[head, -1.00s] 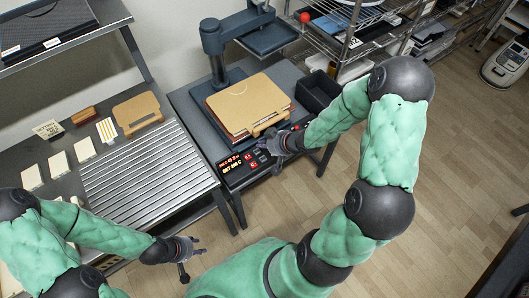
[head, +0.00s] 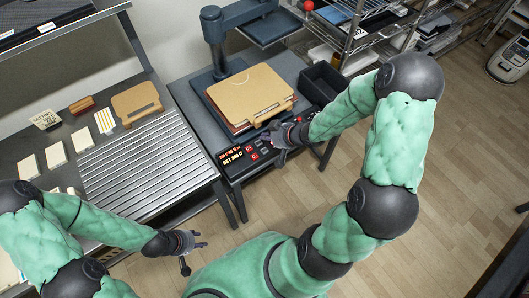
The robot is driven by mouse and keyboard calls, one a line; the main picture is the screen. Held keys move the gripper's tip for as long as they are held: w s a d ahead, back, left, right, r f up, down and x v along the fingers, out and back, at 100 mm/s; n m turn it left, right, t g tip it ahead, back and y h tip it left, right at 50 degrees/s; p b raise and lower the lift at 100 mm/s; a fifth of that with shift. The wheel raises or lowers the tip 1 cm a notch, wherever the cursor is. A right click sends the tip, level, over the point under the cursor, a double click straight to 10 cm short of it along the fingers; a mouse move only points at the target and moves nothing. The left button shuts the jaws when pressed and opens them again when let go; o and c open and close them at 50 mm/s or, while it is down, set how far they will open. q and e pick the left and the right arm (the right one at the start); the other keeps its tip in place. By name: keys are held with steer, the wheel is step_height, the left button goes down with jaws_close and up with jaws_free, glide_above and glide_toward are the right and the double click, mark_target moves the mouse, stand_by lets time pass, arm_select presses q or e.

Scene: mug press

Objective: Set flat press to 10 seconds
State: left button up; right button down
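The flat press (head: 206,82) stands on a dark table in the middle of the head view, its column and upper arm at the back. Its control panel (head: 237,157) faces me at the table's front edge, with red lit digits and several red buttons; the digits are too small to read surely. A tan board (head: 250,92) lies on the press bed over reddish layers. My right gripper (head: 272,143) is at the right end of the panel, close to the buttons; contact and finger opening cannot be told. My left gripper (head: 196,240) is apart from everything, low over the floor, fingers apart and empty.
A ribbed metal rack (head: 150,170) lies on the left table, with white blocks (head: 56,155), a tan board (head: 137,102) and a small sign (head: 46,119). A black bin (head: 324,82) stands right of the press. Wire shelving (head: 365,30) is behind.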

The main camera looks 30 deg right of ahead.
mark_target(266, 151)
step_height(266, 151, down, 6)
steer(key=b, duration=0.5)
steer(key=shift+r, duration=0.15)
steer(key=shift+f, duration=0.35)
steer(key=shift+f, duration=0.15)
stand_by(0.7)
steer(key=shift+f+b, duration=0.25)
steer(key=shift+b, duration=0.05)
steer(key=shift+f, duration=0.45)
stand_by(0.8)
steer(key=shift+r, duration=0.1)
steer(key=shift+r+p, duration=0.8)
